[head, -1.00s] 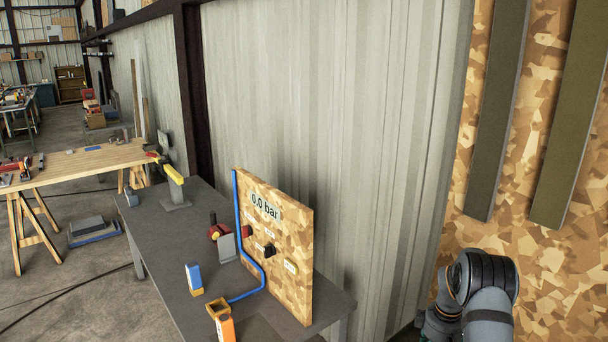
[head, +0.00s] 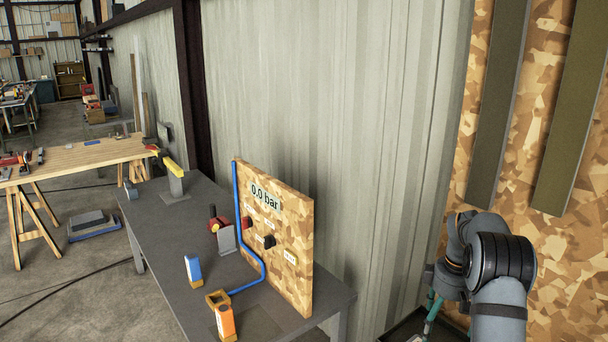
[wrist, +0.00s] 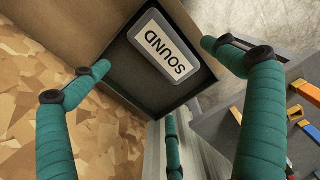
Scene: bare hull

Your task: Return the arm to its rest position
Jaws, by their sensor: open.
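My arm shows at the lower right of the head view, in front of the patterned board. My gripper (head: 432,308) is partly hidden there behind my own arm, with a bit of teal finger showing. In the wrist view my gripper (wrist: 155,57) has its teal-wrapped fingers spread wide apart, with nothing between them. The fingers look apart from the tray, though the gap is hard to judge.
A grey bench (head: 160,240) holds an upright panel (head: 290,220) reading "0.0 bar", with knobs and a blue hose. The corrugated wall (head: 330,120) runs behind. A wooden trestle table (head: 75,162) stands left.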

